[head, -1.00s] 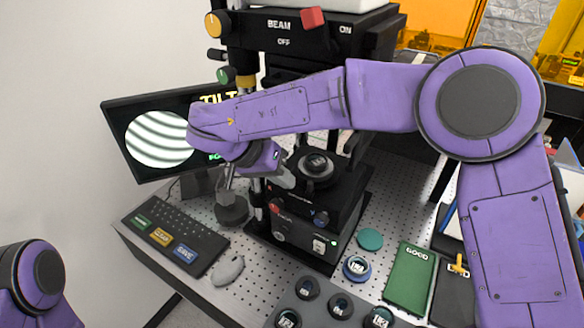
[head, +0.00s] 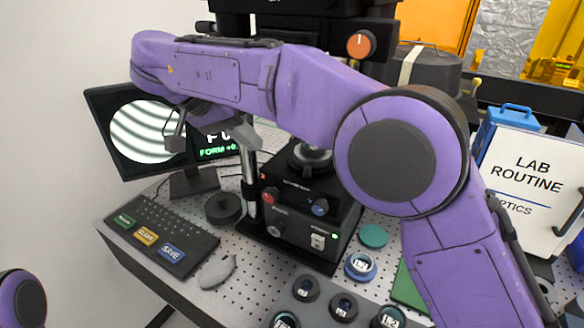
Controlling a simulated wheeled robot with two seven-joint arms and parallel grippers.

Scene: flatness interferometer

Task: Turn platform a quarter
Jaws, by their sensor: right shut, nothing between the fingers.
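The platform (head: 311,158) is a dark round stage with a lighter ring on top of the black interferometer base (head: 300,215). My right arm crosses in front of the instrument and hides part of the platform's right and upper side. My right gripper (head: 211,143) is shut and empty. In the picture it lies left of the platform, in front of the monitor (head: 133,158), and apart from the platform. The monitor shows curved fringes and green FORM text, partly covered by the gripper. My left gripper is out of view; only a part of my left arm shows at the lower left.
A keyboard (head: 158,222), a grey mouse (head: 217,271) and a dark round puck (head: 223,208) lie at the left. A tray (head: 318,311) of lens pieces is in front; a teal disc (head: 373,236) and blue-ringed piece (head: 360,266) lie right of the base. A lab sign (head: 535,185) stands right.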

